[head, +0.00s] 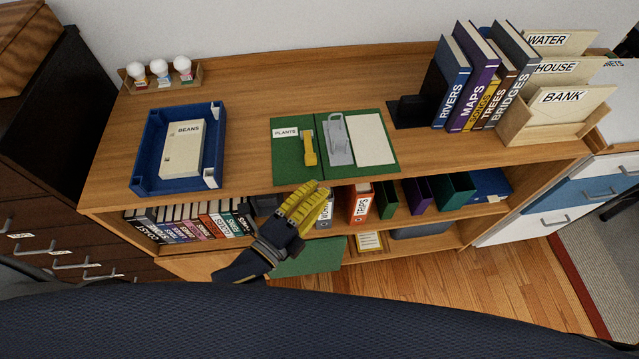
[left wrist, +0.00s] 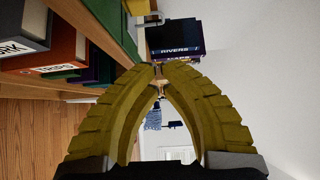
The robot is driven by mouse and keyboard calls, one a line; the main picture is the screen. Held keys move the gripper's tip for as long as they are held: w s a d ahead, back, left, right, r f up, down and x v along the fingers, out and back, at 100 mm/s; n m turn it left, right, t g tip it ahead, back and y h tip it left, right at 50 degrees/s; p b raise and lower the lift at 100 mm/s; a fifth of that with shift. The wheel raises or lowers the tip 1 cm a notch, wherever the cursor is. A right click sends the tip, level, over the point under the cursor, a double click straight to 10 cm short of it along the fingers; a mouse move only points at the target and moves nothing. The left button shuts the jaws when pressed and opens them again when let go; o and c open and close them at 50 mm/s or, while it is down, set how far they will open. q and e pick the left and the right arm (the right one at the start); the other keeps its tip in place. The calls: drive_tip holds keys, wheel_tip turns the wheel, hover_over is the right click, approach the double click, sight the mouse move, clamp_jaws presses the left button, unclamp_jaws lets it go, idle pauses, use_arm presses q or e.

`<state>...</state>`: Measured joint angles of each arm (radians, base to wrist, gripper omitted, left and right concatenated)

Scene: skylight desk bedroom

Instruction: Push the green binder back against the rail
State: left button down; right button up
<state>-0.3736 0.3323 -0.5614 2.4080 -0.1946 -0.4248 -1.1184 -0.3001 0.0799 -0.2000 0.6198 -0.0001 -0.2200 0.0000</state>
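An open green binder (head: 284,163) lies flat on the wooden unit's top, labelled PLANTS, with a yellow piece, a grey metal clip and a pale sheet on it. A low wooden rail (head: 330,49) runs along the back edge, with bare wood between it and the binder. My left gripper (head: 324,193) is at the unit's front edge, just in front of the binder. Its yellow fingers also show in the left wrist view (left wrist: 161,68), tips together with nothing visible between them. I see no contact with the binder. My right gripper is not in view.
A blue tray (head: 145,150) with a BEANS box stands left. Upright books (head: 452,85) with a dark bookend and a file holder (head: 545,130) stand right. The shelf below holds books and binders, including an orange one (head: 360,205) near my left gripper.

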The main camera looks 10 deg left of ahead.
sight(336, 164)
use_arm(q)
drive_tip(key=x, duration=0.8)
drive_tip(key=shift+w+d, duration=0.15)
drive_tip(key=shift+w, duration=0.15)
drive_tip(key=shift+w+a, duration=0.2)
drive_tip(key=shift+w, duration=0.3)
drive_tip(key=shift+w+a, duration=0.2)
drive_tip(key=shift+w, duration=0.25)
drive_tip(key=shift+w+a, duration=0.2)
drive_tip(key=shift+w, duration=0.6)
drive_tip(key=shift+w, duration=0.1)
